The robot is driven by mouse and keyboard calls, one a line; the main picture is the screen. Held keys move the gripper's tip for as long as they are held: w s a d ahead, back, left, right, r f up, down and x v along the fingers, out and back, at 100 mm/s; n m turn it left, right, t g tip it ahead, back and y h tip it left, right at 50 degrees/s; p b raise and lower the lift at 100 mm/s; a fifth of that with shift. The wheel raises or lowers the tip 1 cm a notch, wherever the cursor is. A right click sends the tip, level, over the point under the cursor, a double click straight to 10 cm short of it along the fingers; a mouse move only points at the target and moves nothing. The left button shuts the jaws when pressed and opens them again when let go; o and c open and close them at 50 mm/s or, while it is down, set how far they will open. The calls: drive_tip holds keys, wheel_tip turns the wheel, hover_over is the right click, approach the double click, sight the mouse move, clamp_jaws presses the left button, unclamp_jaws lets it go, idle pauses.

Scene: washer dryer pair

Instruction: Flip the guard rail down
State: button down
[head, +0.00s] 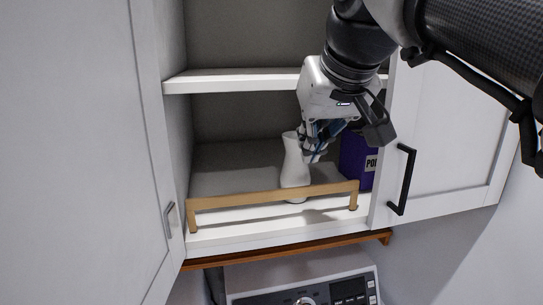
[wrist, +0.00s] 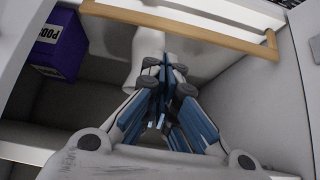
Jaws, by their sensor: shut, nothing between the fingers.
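The guard rail (head: 270,196) is a light wooden bar on short end posts, standing upright along the front edge of the lower cabinet shelf. It also shows across the top of the wrist view (wrist: 190,28). My gripper (head: 311,158) is shut and empty, inside the cabinet above and behind the rail, apart from it. In the wrist view my closed fingers (wrist: 166,75) point toward the rail. A white vase-like bottle (head: 293,165) stands behind the rail, just left of my fingers. In the wrist view it is partly hidden behind them (wrist: 146,45); whether they touch is unclear.
A purple box (head: 357,160) stands on the shelf right of the bottle. The upper shelf (head: 235,80) lies above. Open cabinet doors flank the opening, with the right door's black handle (head: 402,180) near the rail. A washer or dryer panel (head: 305,294) is below. The shelf's left side is clear.

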drive_tip(key=shift+s+a+r, duration=0.15)
drive_tip(key=shift+s+r, duration=0.05)
drive_tip(key=shift+s, duration=0.05)
drive_tip(key=x, duration=1)
drive_tip(key=shift+w, duration=0.15)
drive_tip(key=shift+b, duration=0.5)
